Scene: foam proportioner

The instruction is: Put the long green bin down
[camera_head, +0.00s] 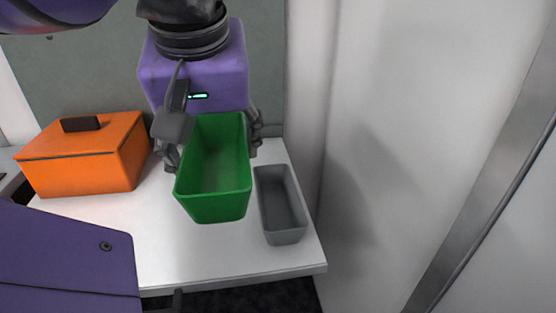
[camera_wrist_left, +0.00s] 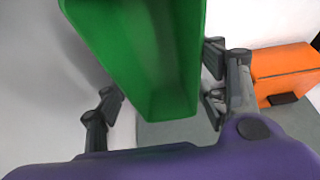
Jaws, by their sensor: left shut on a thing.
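The long green bin (camera_head: 213,160) is an open-topped, empty box over the white table (camera_head: 180,260). My left gripper (camera_head: 212,148) is shut on it, with fingers at both long sides. I cannot tell how far its underside is from the table top. In the left wrist view the green bin (camera_wrist_left: 150,55) fills the upper middle, between the fingers of the left gripper (camera_wrist_left: 160,98). My right gripper is not in view.
A grey open bin (camera_head: 281,205) stands just right of the green bin, near the table's right edge. An orange lidded box (camera_head: 85,160) stands at the left; it also shows in the wrist view (camera_wrist_left: 285,70). A pale wall (camera_head: 400,120) rises on the right. The table's front strip is clear.

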